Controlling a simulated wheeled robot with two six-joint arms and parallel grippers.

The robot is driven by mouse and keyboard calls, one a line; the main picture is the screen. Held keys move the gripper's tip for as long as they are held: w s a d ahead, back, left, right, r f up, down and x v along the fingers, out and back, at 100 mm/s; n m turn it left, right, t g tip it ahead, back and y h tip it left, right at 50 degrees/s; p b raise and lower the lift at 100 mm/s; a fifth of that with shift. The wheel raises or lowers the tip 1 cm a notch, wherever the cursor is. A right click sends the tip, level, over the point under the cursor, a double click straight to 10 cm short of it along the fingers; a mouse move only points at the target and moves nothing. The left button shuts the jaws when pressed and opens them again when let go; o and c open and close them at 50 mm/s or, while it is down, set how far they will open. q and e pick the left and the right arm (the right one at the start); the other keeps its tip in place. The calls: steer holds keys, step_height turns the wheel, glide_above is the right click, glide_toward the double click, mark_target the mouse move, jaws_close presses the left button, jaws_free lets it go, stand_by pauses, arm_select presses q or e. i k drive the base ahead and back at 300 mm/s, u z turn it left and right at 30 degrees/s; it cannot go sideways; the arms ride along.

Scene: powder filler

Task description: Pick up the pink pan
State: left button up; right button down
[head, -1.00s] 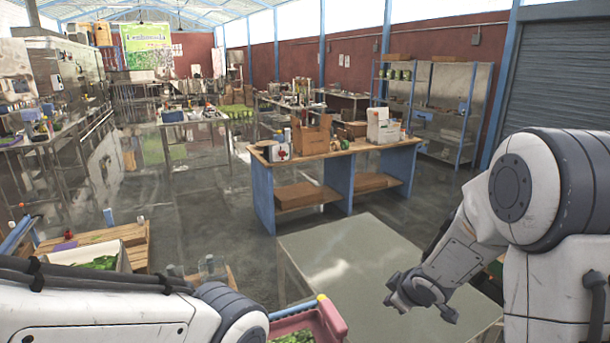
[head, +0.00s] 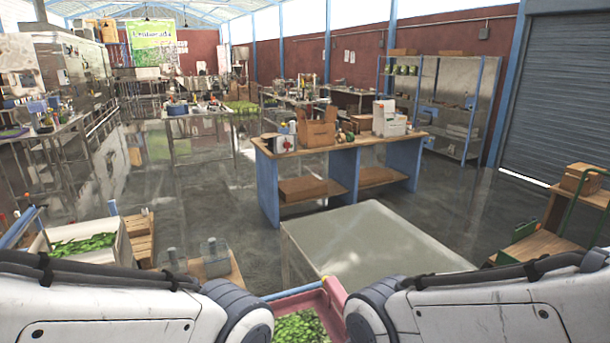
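A pink container (head: 336,296) holding green leaves (head: 298,328) shows at the bottom edge, between my two arms. My arms and the frame edge hide much of it, and I cannot tell whether it is the pink pan. No other pink pan shows. My left and right forearms come in from the lower left and lower right. Both grippers are out of view, so their state and place do not show.
A bare grey metal table (head: 375,240) stands ahead of my arms. A blue-legged wooden bench (head: 405,145) with boxes is beyond it. A white crate of leaves (head: 115,240) is at left, and a wooden trolley (head: 540,245) at right.

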mark_target(311, 316)
steer(key=z, duration=2.15)
steer(key=i, duration=1.85)
steer(key=u, duration=3.9)
